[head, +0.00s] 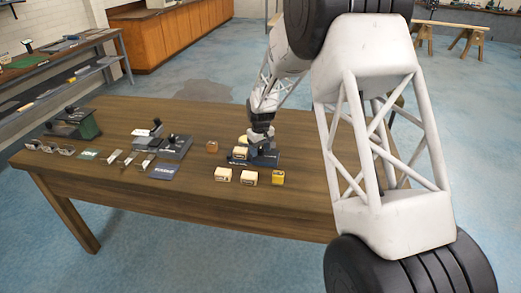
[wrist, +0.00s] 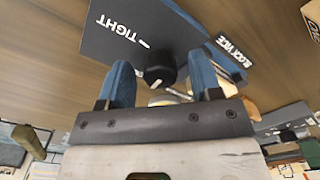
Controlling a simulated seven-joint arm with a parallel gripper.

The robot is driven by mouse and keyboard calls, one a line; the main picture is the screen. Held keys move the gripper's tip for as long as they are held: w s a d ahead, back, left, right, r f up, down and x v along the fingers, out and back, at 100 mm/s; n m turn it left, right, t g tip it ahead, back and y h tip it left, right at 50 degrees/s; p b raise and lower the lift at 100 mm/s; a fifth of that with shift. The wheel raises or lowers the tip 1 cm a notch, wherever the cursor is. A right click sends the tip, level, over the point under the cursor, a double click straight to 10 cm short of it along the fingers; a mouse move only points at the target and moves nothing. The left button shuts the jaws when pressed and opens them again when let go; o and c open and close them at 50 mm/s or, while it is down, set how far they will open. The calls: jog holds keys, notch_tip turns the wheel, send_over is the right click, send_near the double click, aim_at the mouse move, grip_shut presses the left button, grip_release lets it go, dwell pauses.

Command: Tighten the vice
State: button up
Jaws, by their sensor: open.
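The block vice (head: 266,160) sits on the wooden table under my gripper (head: 262,128), which partly hides it. In the wrist view its dark blue plate (wrist: 105,28) shows the words TIGHT, with an arrow mark, and BLOCK VICE. A round black knob (wrist: 159,67) with a white mark stands at the plate's edge. My gripper (wrist: 162,74) is open, with one blue finger on each side of the knob. Gaps show between the fingers and the knob. A cream block (head: 239,153) shows at the vice's left side in the head view; I cannot tell whether it is clamped.
Cream blocks (head: 250,177) and a yellow block (head: 278,177) lie in front of the vice, and a brown block (head: 211,146) to its left. Farther left stand a grey device (head: 172,147), a dark blue card (head: 163,171) and a green device (head: 80,124). The table's far side is clear.

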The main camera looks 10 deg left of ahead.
jog(key=shift+f, duration=0.15)
jog(key=c, duration=0.9)
jog(key=shift+c, duration=0.2)
